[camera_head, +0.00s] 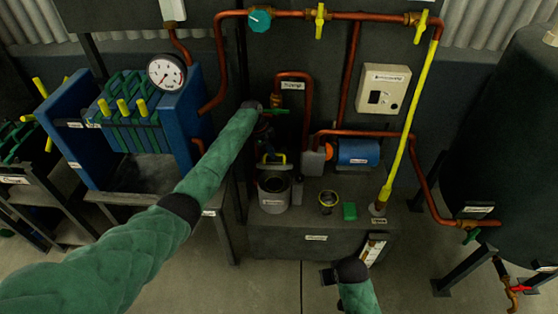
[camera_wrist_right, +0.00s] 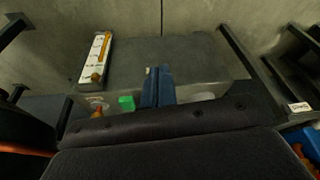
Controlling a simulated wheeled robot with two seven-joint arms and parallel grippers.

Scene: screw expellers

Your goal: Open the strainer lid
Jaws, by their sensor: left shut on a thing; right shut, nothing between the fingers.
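A grey cylindrical pot (camera_head: 274,198), which looks like the strainer, stands on the dark bench with a small label on its front. A yellow handle (camera_head: 273,157) shows just above it. Whether this handle belongs to the lid, and how far the lid is raised, I cannot tell. My left gripper (camera_head: 267,120) is at the end of the green arm, above the pot by the pipes. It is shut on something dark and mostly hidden. A green lever (camera_head: 278,111) shows beside it. My right gripper (camera_wrist_right: 157,72) is shut and empty over the bench side in the wrist view.
The bench (camera_head: 318,238) also holds a small dark cup (camera_head: 328,199), a green block (camera_head: 349,211) and a blue pump (camera_head: 358,152). Copper pipes (camera_head: 306,95) run close behind my left gripper. A blue press (camera_head: 180,95) stands left, a dark tank (camera_head: 510,130) right.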

